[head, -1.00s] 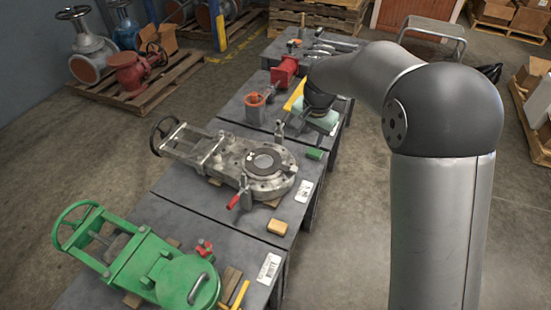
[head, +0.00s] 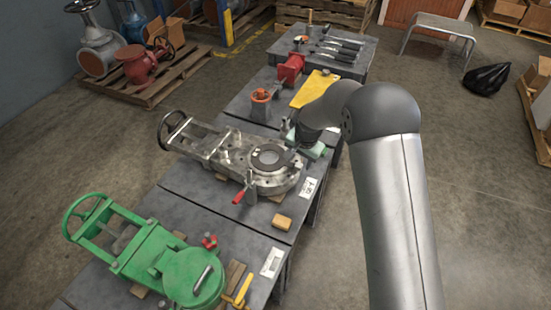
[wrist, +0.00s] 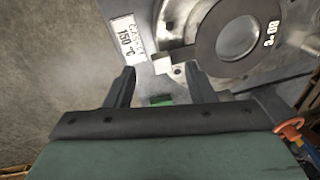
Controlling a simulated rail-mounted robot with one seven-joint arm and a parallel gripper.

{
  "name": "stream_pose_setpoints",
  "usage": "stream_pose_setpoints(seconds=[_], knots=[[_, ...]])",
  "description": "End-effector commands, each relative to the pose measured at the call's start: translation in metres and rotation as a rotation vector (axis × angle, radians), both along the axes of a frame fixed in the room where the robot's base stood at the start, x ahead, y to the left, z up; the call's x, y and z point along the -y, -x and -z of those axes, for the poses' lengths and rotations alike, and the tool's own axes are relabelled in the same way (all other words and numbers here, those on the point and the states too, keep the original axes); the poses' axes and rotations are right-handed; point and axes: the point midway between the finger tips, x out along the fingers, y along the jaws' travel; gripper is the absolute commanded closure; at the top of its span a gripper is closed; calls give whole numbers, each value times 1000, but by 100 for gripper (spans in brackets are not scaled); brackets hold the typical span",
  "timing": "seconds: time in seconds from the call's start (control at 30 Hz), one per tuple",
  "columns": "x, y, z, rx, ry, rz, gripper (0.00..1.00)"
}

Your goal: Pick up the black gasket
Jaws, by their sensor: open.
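The black gasket (head: 268,168) is a flat dark ring lying around the bore on top of the grey metal valve body (head: 228,150) on the middle table. In the wrist view the gasket (wrist: 204,42) shows at the top right, with white markings on its right side. My gripper (wrist: 162,78) is open and empty, its two dark fingers apart. It hangs beyond the gasket's far right side in the head view, and the gasket lies outside the gap between the fingers. In the head view the fingertips are hidden behind my arm and gripper body.
A red-handled clamp (head: 240,195) and a tan block (head: 282,222) sit near the valve. A white label (wrist: 128,38) lies on the table edge. A green valve (head: 165,262) is on the nearest table; a yellow plate (head: 314,90) and red part (head: 291,68) are farther back.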

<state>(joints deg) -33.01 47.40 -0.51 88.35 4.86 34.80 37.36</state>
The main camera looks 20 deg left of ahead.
Motion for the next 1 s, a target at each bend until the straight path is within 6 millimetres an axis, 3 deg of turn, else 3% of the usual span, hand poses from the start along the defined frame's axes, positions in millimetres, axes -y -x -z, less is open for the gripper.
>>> stream_pose_setpoints(seconds=[0.2, 0.5, 0.7, 1.0], knots=[[-5, -2, 30, -1, 1, 0, 51], [-5, -2, 36, 0, 0, 0, 51], [-5, -2, 36, 0, 0, 0, 100], [-5, -3, 35, 0, 0, 0, 100]])
